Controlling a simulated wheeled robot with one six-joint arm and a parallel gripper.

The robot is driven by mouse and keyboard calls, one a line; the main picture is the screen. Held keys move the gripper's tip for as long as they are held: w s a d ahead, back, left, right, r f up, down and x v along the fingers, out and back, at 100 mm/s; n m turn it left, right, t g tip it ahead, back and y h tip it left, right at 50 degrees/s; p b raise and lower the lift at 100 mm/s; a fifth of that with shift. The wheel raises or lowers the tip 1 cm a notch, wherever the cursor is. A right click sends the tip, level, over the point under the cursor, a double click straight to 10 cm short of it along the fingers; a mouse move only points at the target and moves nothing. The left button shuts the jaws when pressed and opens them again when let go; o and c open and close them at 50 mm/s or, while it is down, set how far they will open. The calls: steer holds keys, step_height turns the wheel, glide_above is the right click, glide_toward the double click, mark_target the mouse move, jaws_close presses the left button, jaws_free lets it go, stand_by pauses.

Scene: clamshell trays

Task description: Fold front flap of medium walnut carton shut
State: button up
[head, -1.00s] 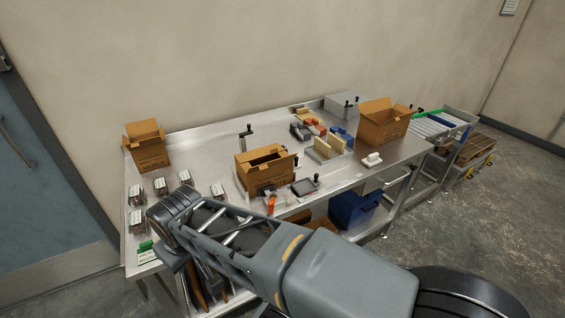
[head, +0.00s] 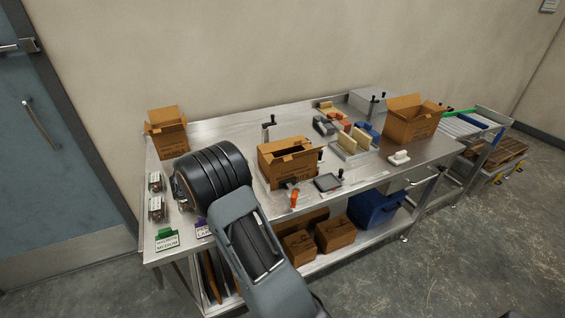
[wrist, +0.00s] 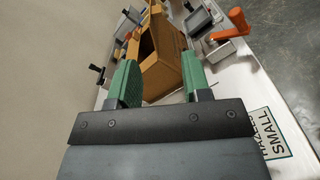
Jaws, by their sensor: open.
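A brown carton (head: 292,171) stands in the middle of the bench, its top partly open with a dark gap between flaps. Its print is too small to read, so I cannot confirm it is the medium walnut one. In the wrist view the carton (wrist: 168,75) lies ahead between the two green fingers of my gripper (wrist: 158,80). The gripper is open and empty; I cannot tell whether either finger touches the carton. In the head view my arm hides the gripper.
An orange-handled clamp (head: 294,197) and a black-handled fixture (head: 328,182) stand at the carton's front. Open cartons stand at the back left (head: 168,139) and right (head: 408,124). Small packs (head: 157,208) and a green-topped medium sign (head: 167,242) are at the left.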

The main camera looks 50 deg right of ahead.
steer(key=p+x, duration=0.2)
steer(key=x, duration=1.1)
steer(key=shift+d+p, duration=0.3)
steer(key=shift+d, duration=0.1)
steer(key=shift+w+r, duration=0.1)
steer(key=shift+w, duration=0.05)
jaws_close()
